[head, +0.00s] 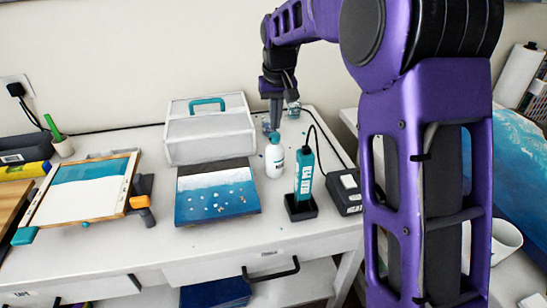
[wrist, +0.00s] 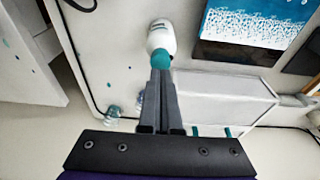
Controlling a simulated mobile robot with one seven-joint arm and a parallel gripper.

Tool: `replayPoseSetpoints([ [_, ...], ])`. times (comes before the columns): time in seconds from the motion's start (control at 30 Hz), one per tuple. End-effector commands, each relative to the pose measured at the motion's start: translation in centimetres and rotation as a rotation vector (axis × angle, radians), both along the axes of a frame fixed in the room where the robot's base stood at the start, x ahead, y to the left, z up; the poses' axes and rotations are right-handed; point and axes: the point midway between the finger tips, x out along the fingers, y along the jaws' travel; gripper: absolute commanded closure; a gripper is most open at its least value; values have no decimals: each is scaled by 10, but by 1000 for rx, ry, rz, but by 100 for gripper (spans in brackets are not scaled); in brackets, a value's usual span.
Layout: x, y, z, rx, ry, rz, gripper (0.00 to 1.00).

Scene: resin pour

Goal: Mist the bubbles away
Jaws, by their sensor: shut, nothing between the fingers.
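A white bottle with a teal cap (head: 275,160) stands upright on the white table; it also shows in the wrist view (wrist: 161,38). A blue and white resin panel (head: 217,197) with a dark far edge and several pale bubble spots lies left of the bottle. Part of this panel shows at the top right of the wrist view (wrist: 252,25). My gripper (head: 275,127) points down, shut and empty, behind and above the bottle. In the wrist view its fingertips (wrist: 160,72) overlap the teal cap; I cannot tell whether they touch.
A teal tool (head: 304,172) stands in a black holder right of the bottle, beside a black box (head: 343,192) with a cable. A white case (head: 207,138) with a teal handle is behind the panel. Small clear cups (head: 293,110) stand near the wall. A framed seascape (head: 82,190) lies left.

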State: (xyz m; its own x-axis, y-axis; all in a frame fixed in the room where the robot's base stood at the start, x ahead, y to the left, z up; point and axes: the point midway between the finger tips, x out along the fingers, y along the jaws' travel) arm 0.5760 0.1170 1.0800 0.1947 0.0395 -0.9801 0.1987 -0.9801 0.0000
Motion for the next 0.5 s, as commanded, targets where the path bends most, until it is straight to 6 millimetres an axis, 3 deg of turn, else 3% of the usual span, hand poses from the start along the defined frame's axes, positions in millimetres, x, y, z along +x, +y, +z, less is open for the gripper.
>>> replayPoseSetpoints([
  [0.5, 0, 0, -14, 0, 0, 0, 100],
])
